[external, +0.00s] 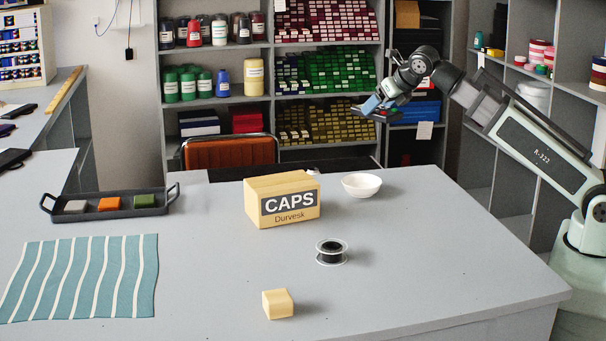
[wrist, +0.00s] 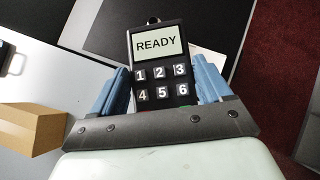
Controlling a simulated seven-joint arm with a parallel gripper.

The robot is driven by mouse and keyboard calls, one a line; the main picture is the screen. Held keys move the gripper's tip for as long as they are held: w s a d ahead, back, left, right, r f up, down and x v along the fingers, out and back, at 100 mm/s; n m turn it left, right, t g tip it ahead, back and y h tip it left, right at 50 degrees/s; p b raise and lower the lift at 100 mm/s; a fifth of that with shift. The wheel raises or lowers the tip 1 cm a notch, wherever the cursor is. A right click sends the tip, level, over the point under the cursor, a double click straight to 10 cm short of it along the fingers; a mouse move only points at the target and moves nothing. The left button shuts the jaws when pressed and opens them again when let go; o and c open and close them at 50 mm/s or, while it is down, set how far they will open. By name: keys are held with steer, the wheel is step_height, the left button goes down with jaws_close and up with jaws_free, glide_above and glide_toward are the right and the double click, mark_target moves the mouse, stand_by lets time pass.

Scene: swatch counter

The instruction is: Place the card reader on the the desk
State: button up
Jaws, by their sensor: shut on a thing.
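In the wrist view, the card reader (wrist: 160,68) is black, with a pale screen reading READY and white number keys. It sits between the two blue fingers of my gripper (wrist: 162,90), which is shut on it. In the external view, my gripper (external: 374,105) is raised beyond the far edge of the desk (external: 420,250), at the back right. The reader is too small and dark there to make out clearly. The desk is a broad grey top.
On the desk are a CAPS box (external: 282,200), a white bowl (external: 361,185), a black spool (external: 331,252), a wooden block (external: 278,303), a tray (external: 108,209) of colored blocks and a striped teal cloth (external: 85,277). An orange chair (external: 230,151) stands behind. The right front is clear.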

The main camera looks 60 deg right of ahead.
steer(key=s+a+n+y, duration=0.1)
steer(key=s+a, duration=0.2)
steer(key=a, duration=1.1)
steer(key=s+a+n+y, duration=0.1)
steer(key=s+a, duration=0.2)
steer(key=a, duration=1)
steer(key=s+a+n, duration=0.1)
steer(key=s+a, duration=0.2)
steer(key=a, duration=1.1)
steer(key=shift+w+d+f, duration=0.1)
steer(key=shift+d+f, duration=0.05)
steer(key=shift+f, duration=2.35)
steer(key=shift+w+d+f, duration=0.1)
steer(key=shift+f, duration=2.4)
steer(key=shift+d+f, duration=0.15)
steer(key=shift+f, duration=2.35)
steer(key=shift+f, duration=0.1)
steer(key=o, duration=1.3)
